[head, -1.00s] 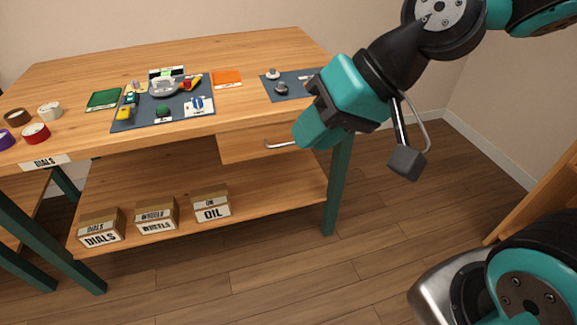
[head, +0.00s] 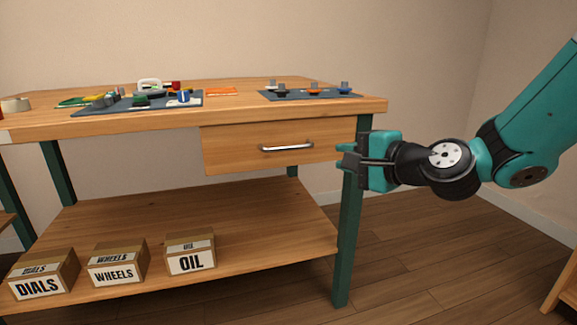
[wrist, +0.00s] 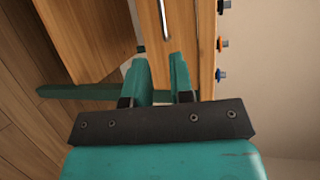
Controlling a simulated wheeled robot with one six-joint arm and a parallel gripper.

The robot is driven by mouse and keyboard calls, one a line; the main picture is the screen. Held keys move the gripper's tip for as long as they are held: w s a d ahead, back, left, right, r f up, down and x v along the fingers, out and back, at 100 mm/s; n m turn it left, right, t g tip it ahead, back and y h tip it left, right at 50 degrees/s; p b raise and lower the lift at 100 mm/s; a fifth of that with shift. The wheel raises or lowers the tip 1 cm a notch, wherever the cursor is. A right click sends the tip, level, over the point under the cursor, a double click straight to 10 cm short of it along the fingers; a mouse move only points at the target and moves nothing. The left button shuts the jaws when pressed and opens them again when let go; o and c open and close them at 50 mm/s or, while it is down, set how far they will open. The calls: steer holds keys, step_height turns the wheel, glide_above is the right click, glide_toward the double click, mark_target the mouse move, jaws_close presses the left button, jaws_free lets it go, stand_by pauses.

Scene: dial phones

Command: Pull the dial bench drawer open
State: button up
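The dial bench drawer (head: 235,158) is a wooden front under the right part of the bench top, and it looks shut. Its silver bar handle (head: 287,147) runs across the middle of the front. In the wrist view the handle (wrist: 165,18) lies beyond my fingertips, apart from them. My gripper (head: 343,160) is to the right of the handle in the head view, by the bench's right front leg. In the wrist view my gripper (wrist: 160,62) has its two teal fingers apart, with nothing held between them.
The bench top (head: 300,107) carries blue mats with small parts and an orange card (head: 221,91). The lower shelf (head: 250,215) holds boxes marked DIALS (head: 40,285), WHEELS (head: 115,274) and OIL (head: 190,262). A green leg (head: 350,225) stands near my gripper. Floor in front is clear.

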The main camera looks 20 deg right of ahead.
mark_target(290, 148)
steer(key=p+x, duration=0.5)
steer(key=x, duration=1.2)
steer(key=shift+w, duration=0.15)
jaws_close()
